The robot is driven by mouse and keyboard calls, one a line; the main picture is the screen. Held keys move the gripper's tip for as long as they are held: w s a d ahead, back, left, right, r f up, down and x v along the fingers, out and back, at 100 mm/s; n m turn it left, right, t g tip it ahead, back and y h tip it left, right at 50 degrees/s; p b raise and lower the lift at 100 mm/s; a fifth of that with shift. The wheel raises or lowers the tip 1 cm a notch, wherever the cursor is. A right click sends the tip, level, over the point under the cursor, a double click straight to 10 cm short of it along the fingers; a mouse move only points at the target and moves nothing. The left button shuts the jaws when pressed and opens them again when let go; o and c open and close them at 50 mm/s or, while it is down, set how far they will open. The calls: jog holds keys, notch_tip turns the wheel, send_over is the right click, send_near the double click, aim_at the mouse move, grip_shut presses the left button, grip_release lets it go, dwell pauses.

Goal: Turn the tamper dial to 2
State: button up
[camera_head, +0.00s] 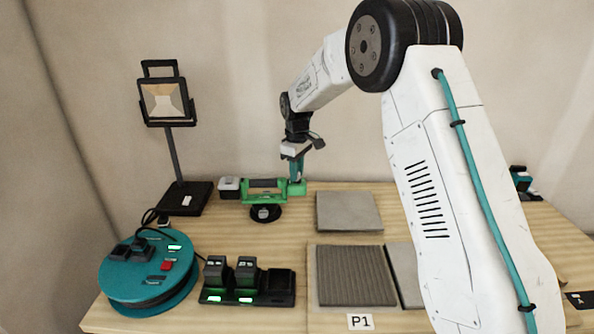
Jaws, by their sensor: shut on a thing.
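The green tamper (264,190) lies on the table at the back, left of the grey tiles. It has a round black foot (265,213) below its body and a pale block at its left end. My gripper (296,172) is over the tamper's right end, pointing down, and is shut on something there. The dial is too small to make out, and the gripper hides part of that end, so its setting cannot be read.
A work lamp (167,103) stands at the back left. A teal cable reel (148,275) and a battery charger (273,289) are in front. Grey tiles (348,211) and a ribbed tile (355,276) lie right, by a P1 label (360,321).

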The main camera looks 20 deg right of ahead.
jog(key=m, duration=0.6)
jog(key=shift+m, duration=2.6)
jog(key=o, duration=1)
jog(key=shift+r, duration=0.1)
notch_tip(320, 180, up, 8)
jog(key=shift+f, duration=0.15)
